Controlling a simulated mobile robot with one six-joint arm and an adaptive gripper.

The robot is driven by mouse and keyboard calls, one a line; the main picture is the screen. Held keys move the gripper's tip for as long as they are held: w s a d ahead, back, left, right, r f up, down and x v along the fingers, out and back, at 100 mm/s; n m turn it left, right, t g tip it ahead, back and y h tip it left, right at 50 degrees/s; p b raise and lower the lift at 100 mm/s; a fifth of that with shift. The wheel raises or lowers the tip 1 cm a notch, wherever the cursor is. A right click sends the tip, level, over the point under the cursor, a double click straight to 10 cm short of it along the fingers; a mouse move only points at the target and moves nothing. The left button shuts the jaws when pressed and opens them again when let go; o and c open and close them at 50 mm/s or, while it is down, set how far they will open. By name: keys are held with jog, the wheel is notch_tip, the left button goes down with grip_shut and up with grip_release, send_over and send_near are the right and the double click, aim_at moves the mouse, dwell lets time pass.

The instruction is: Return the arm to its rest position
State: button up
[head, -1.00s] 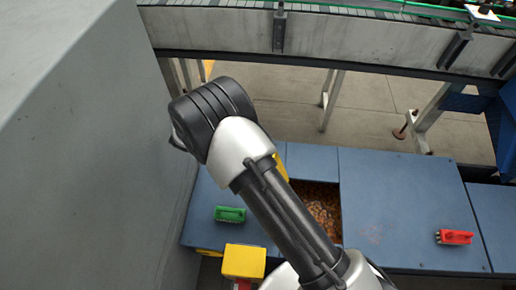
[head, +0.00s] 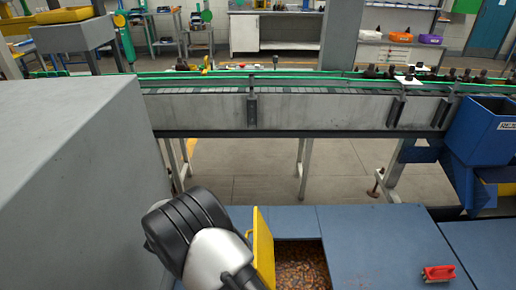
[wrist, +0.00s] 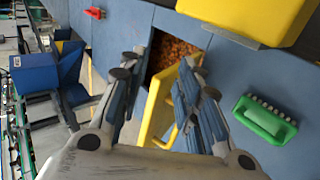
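My arm (head: 205,245) shows at the bottom of the head view, bent at a dark joint beside the grey block. The gripper itself is not visible there. In the wrist view my gripper (wrist: 160,66) has its two fingers spread apart, with nothing seen held between them. Beyond the fingers are a yellow panel with a handle (wrist: 155,112) and an opening full of brown pieces (wrist: 172,52). The yellow panel also stands upright beside the opening in the head view (head: 263,245).
A large grey block (head: 80,180) fills the left. A conveyor (head: 320,112) with amber bottles (head: 440,75) at its right runs across the back. A red brush (head: 438,273) lies on the blue surface (head: 375,245). A green brush (wrist: 265,120) and yellow box (wrist: 245,15) are near the gripper.

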jog(key=d+r+y, duration=0.3)
jog(key=d+r, duration=0.2)
jog(key=r, duration=0.6)
jog(key=d+r+y, duration=0.2)
jog(key=d+r, duration=0.3)
jog(key=r, duration=0.5)
jog(key=s+d+r+t+y, duration=0.2)
jog(key=s+d+r, duration=0.3)
jog(key=s, duration=0.3)
jog(key=s+d+r+t+y, duration=0.2)
jog(key=s+d+r, duration=0.2)
jog(key=s, duration=0.4)
jog(key=shift+s+d+r+t+y, duration=0.35)
jog(key=shift+d+r+t+y, duration=0.05)
jog(key=shift+r, duration=0.35)
